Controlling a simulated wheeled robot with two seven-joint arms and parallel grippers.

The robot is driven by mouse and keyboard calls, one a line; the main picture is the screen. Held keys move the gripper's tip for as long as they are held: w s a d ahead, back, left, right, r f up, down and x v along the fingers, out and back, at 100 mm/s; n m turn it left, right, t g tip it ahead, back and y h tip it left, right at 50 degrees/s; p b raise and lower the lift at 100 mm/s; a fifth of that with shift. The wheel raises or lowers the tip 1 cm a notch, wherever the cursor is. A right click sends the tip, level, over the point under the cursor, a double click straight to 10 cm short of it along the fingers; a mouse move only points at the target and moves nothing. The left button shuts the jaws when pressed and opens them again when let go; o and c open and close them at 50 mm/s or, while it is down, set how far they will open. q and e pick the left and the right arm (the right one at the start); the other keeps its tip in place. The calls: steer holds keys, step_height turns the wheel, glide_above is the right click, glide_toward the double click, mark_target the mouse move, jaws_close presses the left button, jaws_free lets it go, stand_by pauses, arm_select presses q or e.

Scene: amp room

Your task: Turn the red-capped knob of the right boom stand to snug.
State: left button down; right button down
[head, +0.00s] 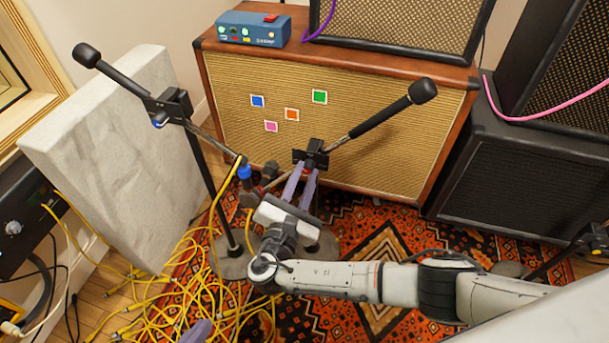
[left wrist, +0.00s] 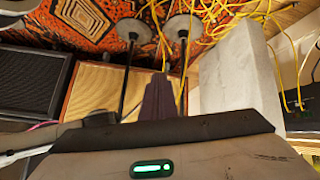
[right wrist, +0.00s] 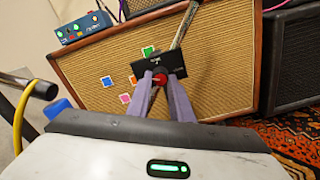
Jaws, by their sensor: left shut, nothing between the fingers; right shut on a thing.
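The right boom stand's black clutch block (head: 311,155) stands in front of the brown amp cabinet, its boom tilted up to the right. In the right wrist view the red-capped knob (right wrist: 159,80) sits on the face of the clutch block (right wrist: 150,55), between my right fingertips. My left gripper (head: 197,332) is low at the bottom edge of the head view. In the left wrist view its fingers (left wrist: 160,95) are together and empty.
The left boom stand (head: 170,105) has a blue knob, and its boom's lower end (head: 245,172) is near my right gripper. Yellow cables (head: 190,295) tangle on the floor. A pale panel (head: 110,160) leans at left. Dark amps (head: 510,165) stand at right.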

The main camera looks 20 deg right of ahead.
steer(key=m+b, duration=0.3)
steer(key=m, duration=0.6)
steer(key=shift+a+f+m+b, duration=0.1)
steer(key=shift+m+b, duration=0.25)
steer(key=shift+m, duration=0.05)
arm_select(q)
steer(key=shift+w+d+f+m+g+h+b, duration=0.15)
steer(key=shift+w+d+h+b, duration=0.1)
steer(key=shift+d, duration=0.25)
steer(key=shift+w+d+f+m+g+h+b, duration=0.1)
steer(key=shift+d+m+h+b, duration=0.15)
steer(key=shift+d, duration=0.25)
steer(key=shift+w+d+f+m+g+h+b, duration=0.1)
steer(key=shift+w+d+h+b, duration=0.15)
steer(key=shift+d, duration=0.25)
arm_select(e)
steer(key=shift+m, duration=1.4)
arm_select(q)
steer(key=shift+r, duration=0.2)
arm_select(e)
steer(key=shift+r, duration=0.2)
steer(key=c, duration=1.6)
jaws_free()
steer(key=shift+r, duration=0.1)
